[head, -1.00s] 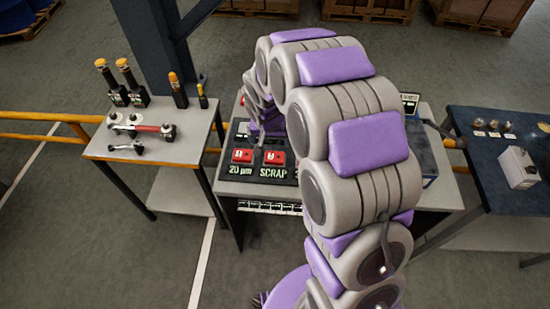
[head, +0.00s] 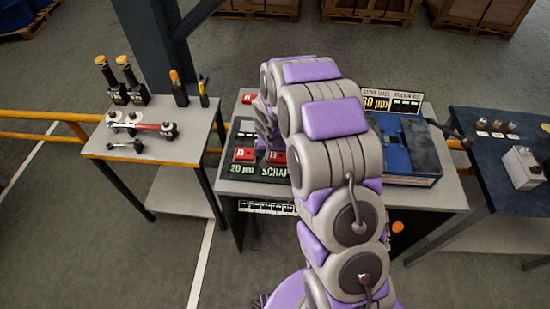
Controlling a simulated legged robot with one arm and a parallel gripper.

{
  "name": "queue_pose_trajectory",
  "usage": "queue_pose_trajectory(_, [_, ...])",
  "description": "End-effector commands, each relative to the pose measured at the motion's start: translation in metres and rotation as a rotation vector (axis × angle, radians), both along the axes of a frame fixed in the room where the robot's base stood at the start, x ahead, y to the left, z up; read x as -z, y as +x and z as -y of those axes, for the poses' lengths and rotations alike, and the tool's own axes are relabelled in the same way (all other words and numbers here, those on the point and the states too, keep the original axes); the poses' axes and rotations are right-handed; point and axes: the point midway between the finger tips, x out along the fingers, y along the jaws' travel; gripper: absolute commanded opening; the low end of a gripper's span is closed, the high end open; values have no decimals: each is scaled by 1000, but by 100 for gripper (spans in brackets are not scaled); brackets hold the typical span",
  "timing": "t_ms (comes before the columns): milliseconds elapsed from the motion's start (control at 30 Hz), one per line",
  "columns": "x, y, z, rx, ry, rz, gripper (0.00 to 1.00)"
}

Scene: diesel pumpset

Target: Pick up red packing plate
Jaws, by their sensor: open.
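Red packing plates lie on the dark labelled board of the middle table. One red plate (head: 244,154) is above the "20 µm" label, and another red plate (head: 277,156) is above the "SCRAP" label, partly covered by my arm. A third red piece (head: 249,98) lies at the table's back left. My gripper (head: 266,150) points down over the board beside the "SCRAP" plate, mostly hidden behind my arm. It is open; its fingertips are hard to make out, and I cannot tell whether they touch the plate.
A blue case (head: 408,150) and a "60 µm" sign (head: 391,102) stand on the right of the middle table. The left table (head: 185,135) holds gauges and a red-handled tool. A dark table (head: 500,180) on the right carries small parts and a white box.

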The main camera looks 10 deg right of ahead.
Motion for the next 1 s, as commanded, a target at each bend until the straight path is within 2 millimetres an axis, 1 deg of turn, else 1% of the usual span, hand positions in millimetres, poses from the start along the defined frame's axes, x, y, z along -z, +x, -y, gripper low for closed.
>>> queue_pose_trajectory(33, [10, 2, 4, 2, 1, -3, 100])
queue_pose_trajectory(100, [19, 6, 8, 2, 4, -2, 100])
queue_pose_trajectory(200, [29, 10, 9, 0, 3, 0, 100])
queue_pose_trajectory(300, [33, 11, 8, 1, 3, 3, 100])
queue_pose_trajectory(467, [32, 11, 7, 1, 1, 2, 100])
queue_pose_trajectory(1000, [32, 11, 8, 0, 2, 3, 49])
